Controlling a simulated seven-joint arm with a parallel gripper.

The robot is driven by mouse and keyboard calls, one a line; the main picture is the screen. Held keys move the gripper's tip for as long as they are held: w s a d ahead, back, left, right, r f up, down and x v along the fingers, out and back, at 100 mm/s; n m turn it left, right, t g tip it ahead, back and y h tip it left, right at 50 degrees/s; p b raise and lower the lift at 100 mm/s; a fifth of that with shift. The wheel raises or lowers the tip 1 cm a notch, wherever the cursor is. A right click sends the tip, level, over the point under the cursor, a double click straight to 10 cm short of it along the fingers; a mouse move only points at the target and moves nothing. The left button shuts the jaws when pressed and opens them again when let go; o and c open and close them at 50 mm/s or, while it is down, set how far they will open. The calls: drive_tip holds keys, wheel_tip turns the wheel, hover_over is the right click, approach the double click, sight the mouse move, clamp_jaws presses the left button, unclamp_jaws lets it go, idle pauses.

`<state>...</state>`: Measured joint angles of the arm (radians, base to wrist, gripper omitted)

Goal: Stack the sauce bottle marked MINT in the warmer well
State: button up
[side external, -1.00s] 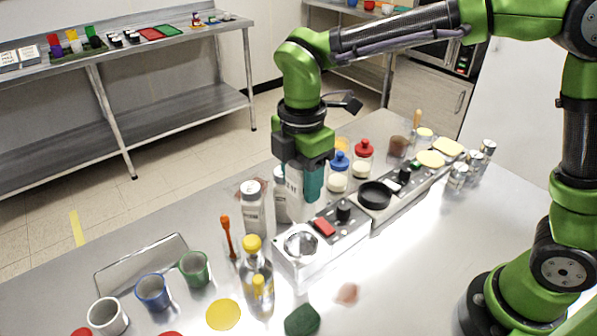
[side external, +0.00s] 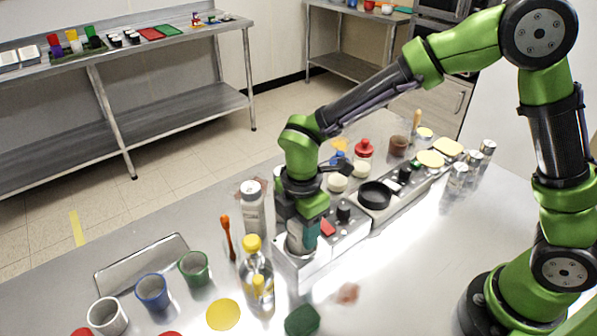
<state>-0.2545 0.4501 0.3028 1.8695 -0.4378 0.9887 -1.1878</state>
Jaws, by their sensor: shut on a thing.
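My gripper (side external: 301,242) is shut on a pale bottle (side external: 295,234), upright and mostly hidden by the fingers. Its label cannot be read now. The bottle is low over the round well of the white warmer box (side external: 293,268), and its lower end appears to be in the well opening. The fingers hide the rim, so I cannot tell whether it rests on the bottom. Another pale bottle (side external: 252,212) with a grey cap stands just left of the warmer.
A clear bottle with a yellow cap (side external: 257,275) stands close to the warmer's left front. A black pan (side external: 375,194) sits to the right on the adjoining unit. Green (side external: 194,268) and blue (side external: 153,291) mugs stand front left.

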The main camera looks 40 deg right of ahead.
drive_tip(key=shift+f, duration=0.25)
drive_tip(key=o, duration=1.2)
